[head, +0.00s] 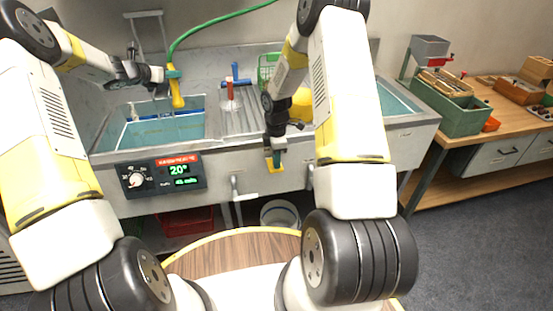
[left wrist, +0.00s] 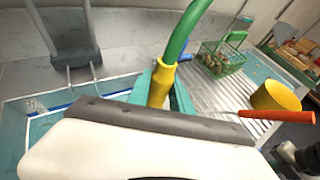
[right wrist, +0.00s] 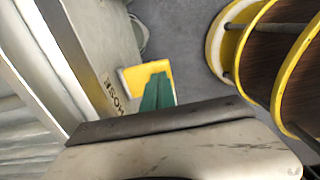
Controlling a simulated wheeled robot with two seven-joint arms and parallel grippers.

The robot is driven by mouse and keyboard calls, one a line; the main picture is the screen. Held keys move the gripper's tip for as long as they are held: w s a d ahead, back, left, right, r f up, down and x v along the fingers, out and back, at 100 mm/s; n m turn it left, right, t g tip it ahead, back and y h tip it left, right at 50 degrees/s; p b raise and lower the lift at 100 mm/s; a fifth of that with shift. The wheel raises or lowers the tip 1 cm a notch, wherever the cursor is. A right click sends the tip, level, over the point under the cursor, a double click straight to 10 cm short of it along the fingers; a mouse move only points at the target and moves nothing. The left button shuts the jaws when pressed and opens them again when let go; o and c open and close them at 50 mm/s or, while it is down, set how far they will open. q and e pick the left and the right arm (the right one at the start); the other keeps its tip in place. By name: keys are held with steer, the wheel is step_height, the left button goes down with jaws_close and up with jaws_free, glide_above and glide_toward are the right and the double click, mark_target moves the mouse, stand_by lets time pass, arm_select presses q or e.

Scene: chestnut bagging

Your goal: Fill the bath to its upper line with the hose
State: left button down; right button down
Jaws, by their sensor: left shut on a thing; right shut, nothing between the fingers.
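The bath (head: 112,137) is the left basin of the metal sink, pale blue inside; I cannot tell its water level against the lines. My left gripper (head: 173,74) is shut on the yellow nozzle (head: 177,92) of the green hose (head: 205,24), which points down over the bath's right part. The nozzle (left wrist: 160,86) also shows in the left wrist view; no water stream is visible. My right gripper (head: 275,158) is shut and empty at a yellow pad (head: 275,169) on the sink front. In the right wrist view its green fingertips overlap the pad (right wrist: 132,80), beside the word HOSE.
A control panel (head: 163,178) with a dial and a green display is on the sink front. A green basket (head: 267,68) and yellow container (head: 301,104) stand behind my right arm. A grey bucket (head: 280,214) is below. A wooden bench (head: 480,125) is at right.

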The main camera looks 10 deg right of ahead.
mark_target(278, 171)
steer(key=f, duration=0.1)
steer(key=s+f, duration=0.1)
steer(key=f, duration=0.1)
steer(key=shift+s+f, duration=0.1)
steer(key=shift+s, duration=0.15)
steer(key=shift+s+d+f, duration=0.1)
steer(key=shift+s, duration=0.05)
stand_by(2.0)
stand_by(2.7)
steer(key=s+r, duration=0.5)
steer(key=r, duration=0.8)
steer(key=shift+s, duration=0.15)
steer(key=shift+r, duration=0.1)
stand_by(0.6)
